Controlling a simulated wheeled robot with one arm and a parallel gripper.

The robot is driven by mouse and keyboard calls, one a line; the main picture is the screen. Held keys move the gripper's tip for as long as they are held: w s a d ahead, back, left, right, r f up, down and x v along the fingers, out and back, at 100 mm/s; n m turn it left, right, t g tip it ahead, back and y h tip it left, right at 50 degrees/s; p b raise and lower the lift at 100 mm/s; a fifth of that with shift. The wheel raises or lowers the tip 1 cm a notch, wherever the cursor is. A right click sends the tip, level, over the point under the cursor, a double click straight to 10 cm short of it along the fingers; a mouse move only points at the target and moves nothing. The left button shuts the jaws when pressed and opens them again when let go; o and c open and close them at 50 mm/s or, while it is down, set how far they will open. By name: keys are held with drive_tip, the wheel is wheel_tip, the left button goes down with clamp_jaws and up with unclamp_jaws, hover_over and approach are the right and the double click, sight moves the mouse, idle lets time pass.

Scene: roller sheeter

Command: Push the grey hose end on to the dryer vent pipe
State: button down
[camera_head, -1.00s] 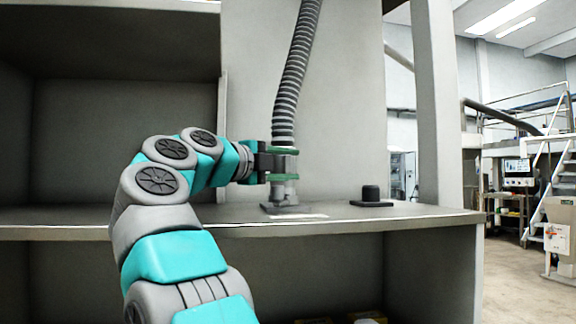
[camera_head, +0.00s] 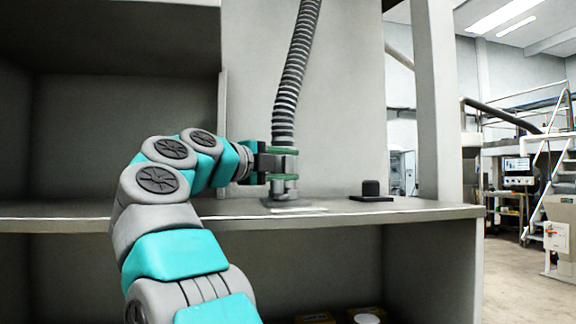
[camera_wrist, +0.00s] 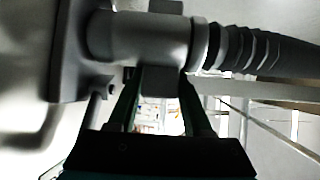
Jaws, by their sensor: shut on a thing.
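The grey ribbed hose (camera_head: 292,85) hangs from above and runs down to my gripper (camera_head: 283,163). My gripper is shut on the hose end, a smooth grey cuff (camera_wrist: 150,40) below the ribs. The hose ribs also show at the right of the wrist view (camera_wrist: 250,50). The vent pipe (camera_head: 279,188) stands upright on the shelf, straight below the gripper and in line with the hose. The wrist view shows its base plate (camera_wrist: 72,60) close to the cuff's lower end. The cuff meets the pipe, but how far it overlaps cannot be told.
A dark block on a flat plate (camera_head: 371,190) stands on the shelf (camera_head: 420,212) to the right of the pipe. A grey panel (camera_head: 345,110) rises behind the hose. The shelf between pipe and block is clear. An upright post (camera_head: 437,100) stands farther right.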

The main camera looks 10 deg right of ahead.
drive_tip(key=shift+f, duration=0.2)
idle(0.4)
drive_tip(key=shift+c, duration=1.2)
unclamp_jaws()
drive_tip(key=shift+a, duration=0.1)
drive_tip(key=v, duration=0.7)
drive_tip(key=shift+s+a, duration=0.25)
drive_tip(key=shift+s, duration=0.05)
